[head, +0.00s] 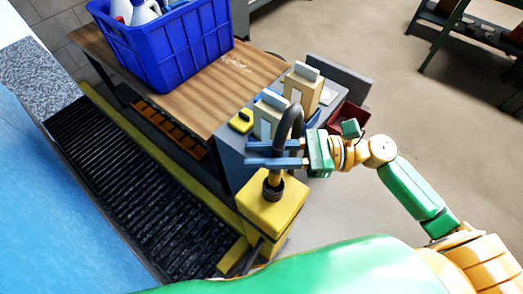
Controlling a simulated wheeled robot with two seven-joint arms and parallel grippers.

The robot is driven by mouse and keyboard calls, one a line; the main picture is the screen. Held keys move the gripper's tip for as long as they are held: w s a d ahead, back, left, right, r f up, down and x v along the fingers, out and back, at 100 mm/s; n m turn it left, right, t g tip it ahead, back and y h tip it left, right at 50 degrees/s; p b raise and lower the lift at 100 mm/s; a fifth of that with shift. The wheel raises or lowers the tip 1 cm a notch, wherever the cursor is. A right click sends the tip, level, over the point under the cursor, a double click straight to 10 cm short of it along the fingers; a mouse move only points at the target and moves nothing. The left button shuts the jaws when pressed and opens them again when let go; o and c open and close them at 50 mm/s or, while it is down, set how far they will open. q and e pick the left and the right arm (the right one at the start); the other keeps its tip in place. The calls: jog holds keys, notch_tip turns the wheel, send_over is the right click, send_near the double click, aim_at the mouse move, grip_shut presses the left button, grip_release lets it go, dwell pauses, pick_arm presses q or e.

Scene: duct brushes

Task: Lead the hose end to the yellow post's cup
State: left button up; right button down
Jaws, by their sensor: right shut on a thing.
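The yellow post (275,214) stands at the lower middle, with a dark round cup (272,192) on its top. The dark hose (289,112) bends in an arch above the post, and its brownish end (276,178) points down at the cup. The end overlaps the cup's mouth in the picture; I cannot tell whether it is inside or just above. My right gripper (276,154), with blue fingers, reaches in from the right and is shut on the hose just above its end. My left gripper is out of view.
A wooden-topped bench (240,72) carries a blue crate (172,45) with bottles. Beige boxes (302,84), a yellow item (241,121) and a dark red bin (348,117) are close behind my right gripper. A black slatted conveyor (130,185) lies left. Open floor (440,130) is at right.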

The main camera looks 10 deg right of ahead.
jog(key=shift+w+f, duration=0.1)
jog(key=shift+f+b, duration=1.9)
jog(key=shift+f, duration=0.85)
jog(key=c, duration=0.6)
grip_release()
jog(key=v, duration=0.7)
jog(key=shift+b, duration=0.45)
